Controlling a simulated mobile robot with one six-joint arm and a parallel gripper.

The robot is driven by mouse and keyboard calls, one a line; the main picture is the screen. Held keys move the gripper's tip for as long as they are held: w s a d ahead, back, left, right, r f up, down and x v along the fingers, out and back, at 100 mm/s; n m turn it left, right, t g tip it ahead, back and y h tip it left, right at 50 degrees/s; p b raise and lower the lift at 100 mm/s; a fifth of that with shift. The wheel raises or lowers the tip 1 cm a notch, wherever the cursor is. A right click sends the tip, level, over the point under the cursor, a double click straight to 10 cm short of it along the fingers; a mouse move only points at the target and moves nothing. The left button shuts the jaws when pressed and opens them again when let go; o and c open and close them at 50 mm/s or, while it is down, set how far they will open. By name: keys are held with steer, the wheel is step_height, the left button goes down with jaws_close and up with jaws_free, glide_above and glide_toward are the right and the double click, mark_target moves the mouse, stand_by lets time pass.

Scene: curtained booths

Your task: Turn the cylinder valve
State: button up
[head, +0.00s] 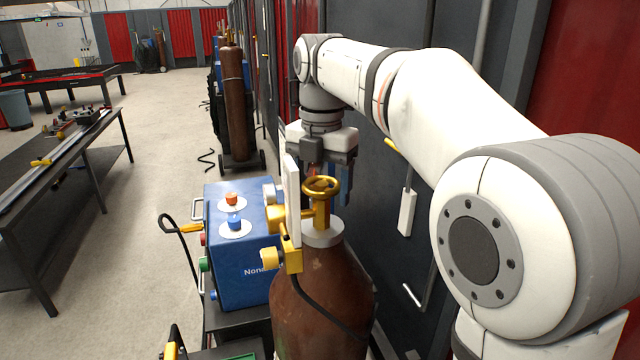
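The cylinder valve is a yellow round handwheel (321,186) on top of a brown gas cylinder (322,300) in the lower middle of the head view. A yellow regulator (284,225) with a flat white part is attached at its left, and a black hose runs from it across the cylinder. My gripper (326,180) hangs pointing down from my arm, just behind and above the handwheel. Its fingers are partly hidden behind the handwheel, so I cannot tell whether they touch it or how far apart they are.
A blue welding box (243,262) stands left of the cylinder on a dark cart. A grey wall (395,205) is close on the right. Another brown cylinder (235,105) stands farther back. A dark workbench (50,175) is at the left, with open floor (150,190) between.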

mark_target(322, 183)
steer(key=shift+o, duration=1.1)
steer(key=shift+r, duration=0.1)
steer(key=shift+r, duration=3.8)
steer(key=shift+d, duration=0.1)
